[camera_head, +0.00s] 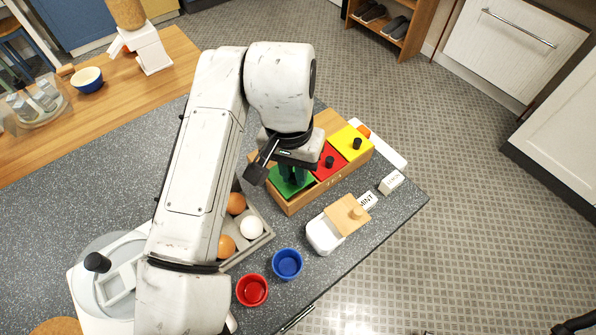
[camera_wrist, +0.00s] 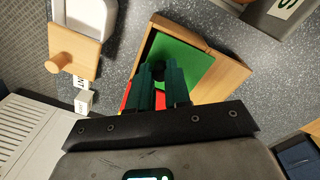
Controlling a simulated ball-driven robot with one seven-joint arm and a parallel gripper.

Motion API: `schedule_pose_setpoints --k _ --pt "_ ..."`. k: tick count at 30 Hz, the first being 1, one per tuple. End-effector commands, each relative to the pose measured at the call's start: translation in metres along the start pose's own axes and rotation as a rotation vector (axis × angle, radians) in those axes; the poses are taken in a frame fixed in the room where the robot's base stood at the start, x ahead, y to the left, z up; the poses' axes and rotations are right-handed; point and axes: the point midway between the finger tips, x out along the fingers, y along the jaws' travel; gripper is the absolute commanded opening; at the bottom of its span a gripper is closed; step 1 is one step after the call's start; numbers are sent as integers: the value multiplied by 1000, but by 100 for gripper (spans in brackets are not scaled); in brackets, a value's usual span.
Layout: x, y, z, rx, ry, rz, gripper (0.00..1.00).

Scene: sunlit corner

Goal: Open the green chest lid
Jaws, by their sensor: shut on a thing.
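A wooden chest (camera_head: 333,184) with green, red and yellow lids in a row stands on the grey counter. The green lid (camera_head: 284,188) is at the left end, partly hidden under my gripper (camera_head: 293,172). In the wrist view, the teal fingers of my gripper (camera_wrist: 164,85) are shut on the dark knob (camera_wrist: 158,73) of the green lid (camera_wrist: 186,60). I cannot tell whether the lid is slightly raised. The red lid (camera_head: 328,166) and the yellow lid (camera_head: 352,142) look shut, each with a black knob.
A tray with brown and white eggs (camera_head: 251,228) sits left of the chest. A red cup (camera_head: 252,290), a blue cup (camera_head: 287,264) and a white jar with a wooden lid (camera_head: 325,233) stand in front. Small label blocks (camera_head: 391,182) lie by the counter's right edge.

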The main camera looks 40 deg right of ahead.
Motion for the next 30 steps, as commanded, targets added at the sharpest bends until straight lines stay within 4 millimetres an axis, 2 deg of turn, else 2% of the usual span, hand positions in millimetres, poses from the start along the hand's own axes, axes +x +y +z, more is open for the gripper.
schedule_pose_setpoints --k 3,9,21,22,30 --pt "-2 -19 -13 -4 0 1 0" --pt "-3 -45 -30 -2 0 1 0" --pt "-4 -53 -34 -4 4 -4 0" --pt "-4 -53 -35 -4 4 -4 20" --pt "-4 -52 -34 -3 2 -2 44"
